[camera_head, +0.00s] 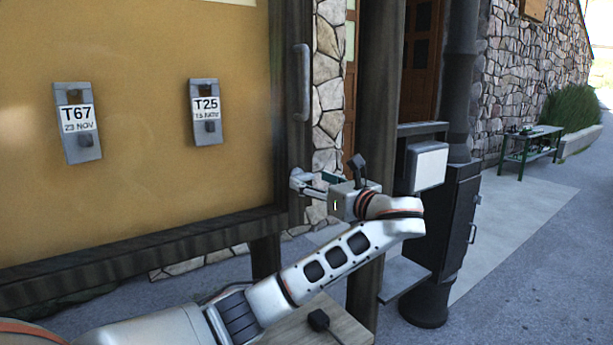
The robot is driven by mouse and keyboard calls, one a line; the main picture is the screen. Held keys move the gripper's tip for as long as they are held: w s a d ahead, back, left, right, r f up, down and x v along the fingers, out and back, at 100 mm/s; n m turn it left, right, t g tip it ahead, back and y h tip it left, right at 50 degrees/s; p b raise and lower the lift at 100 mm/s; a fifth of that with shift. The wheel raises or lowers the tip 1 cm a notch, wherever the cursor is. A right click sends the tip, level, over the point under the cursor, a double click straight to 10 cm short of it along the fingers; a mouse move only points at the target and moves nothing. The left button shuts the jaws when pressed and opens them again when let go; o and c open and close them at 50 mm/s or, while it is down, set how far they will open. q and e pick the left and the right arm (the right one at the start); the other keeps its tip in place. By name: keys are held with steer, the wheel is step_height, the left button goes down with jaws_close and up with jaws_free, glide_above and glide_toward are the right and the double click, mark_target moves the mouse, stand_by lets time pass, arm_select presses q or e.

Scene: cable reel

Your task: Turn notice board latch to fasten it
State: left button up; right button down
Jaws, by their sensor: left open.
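The notice board (150,210) has a mustard panel in a dark wooden frame and fills the left of the view. My left gripper (311,185) is at the frame's right edge, below the handle. Its fingers point left toward the board and are apart. A small light grey piece (296,176) at the frame's edge, right by the fingertips, looks like the latch. The fingers partly hide it, and I cannot tell its angle or whether they touch it. My right gripper is not in view.
A grey vertical handle (302,80) is on the board's frame above my gripper. Tags T67 (78,122) and T25 (206,112) hang on the panel. A dark post (378,120) and a grey box (427,166) stand to the right. A green bench (530,145) is far off.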

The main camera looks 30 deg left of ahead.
mark_target(305, 177)
arm_select(q)
steer(key=shift+x, duration=1.15)
steer(key=shift+w+a, duration=0.2)
steer(key=shift+a, duration=0.2)
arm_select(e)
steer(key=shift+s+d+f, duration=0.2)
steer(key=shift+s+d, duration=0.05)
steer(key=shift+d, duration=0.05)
arm_select(q)
steer(key=c, duration=1.1)
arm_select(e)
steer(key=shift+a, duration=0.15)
